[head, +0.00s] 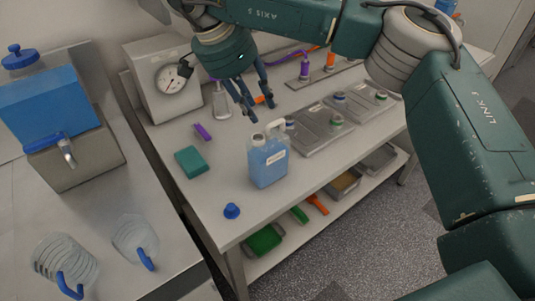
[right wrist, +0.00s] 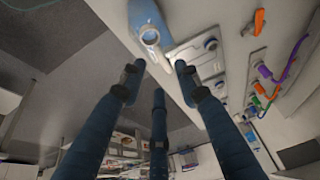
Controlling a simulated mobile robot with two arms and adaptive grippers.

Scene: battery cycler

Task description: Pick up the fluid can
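The fluid can (head: 268,162) is a translucent jug of blue fluid with a pale handle and a white label. It stands upright on the workbench in the middle of the head view. In the right wrist view the can (right wrist: 149,38) is at the top, with its round mouth showing. My right gripper (head: 257,108) has its three dark blue fingers spread and empty. It is above and slightly behind the can, apart from it. The fingers also show in the right wrist view (right wrist: 158,77). My left gripper is not in view.
A blue cap (head: 232,211) and a teal block (head: 191,162) lie near the can. Flat grey trays (head: 322,135) are to its right. A dial gauge box (head: 165,80) stands behind. Two clear jugs with blue handles (head: 65,262) are on the left table. The bench front is mostly clear.

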